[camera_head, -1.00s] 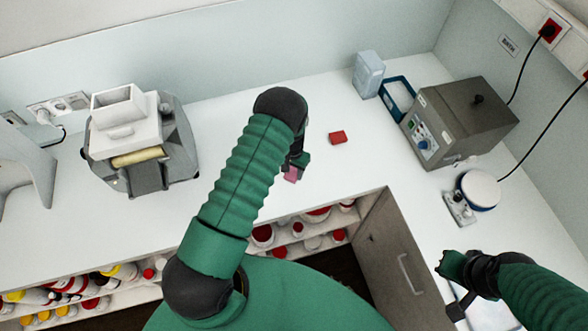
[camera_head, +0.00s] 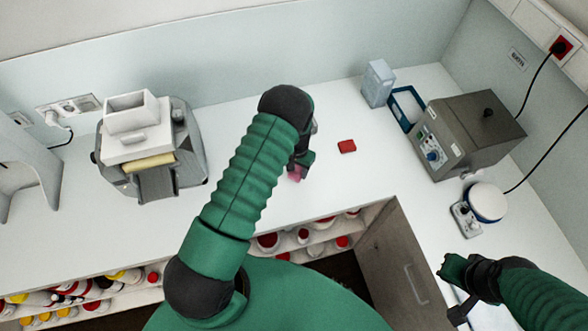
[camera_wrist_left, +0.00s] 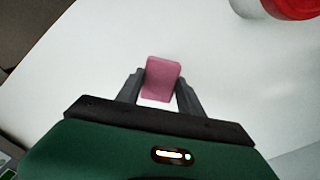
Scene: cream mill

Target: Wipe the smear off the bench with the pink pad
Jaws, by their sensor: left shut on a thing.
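The pink pad (camera_head: 295,175) shows just below my left gripper (camera_head: 300,168) in the head view, over the bench (camera_head: 240,190) near its front edge. In the left wrist view the pad (camera_wrist_left: 162,78) sits between the two dark fingers of the left gripper (camera_wrist_left: 160,92), which is shut on it. Whether the pad touches the bench is hard to tell. I cannot make out the smear in either view. My right gripper (camera_head: 452,272) is at the lower right in the head view; its finger opening cannot be made out.
A grey and white mill (camera_head: 150,150) stands left. A grey box machine (camera_head: 470,135), a blue tray (camera_head: 407,108), a pale container (camera_head: 378,83) and a round white-topped device (camera_head: 485,202) stand right. Shelves below hold several bottles.

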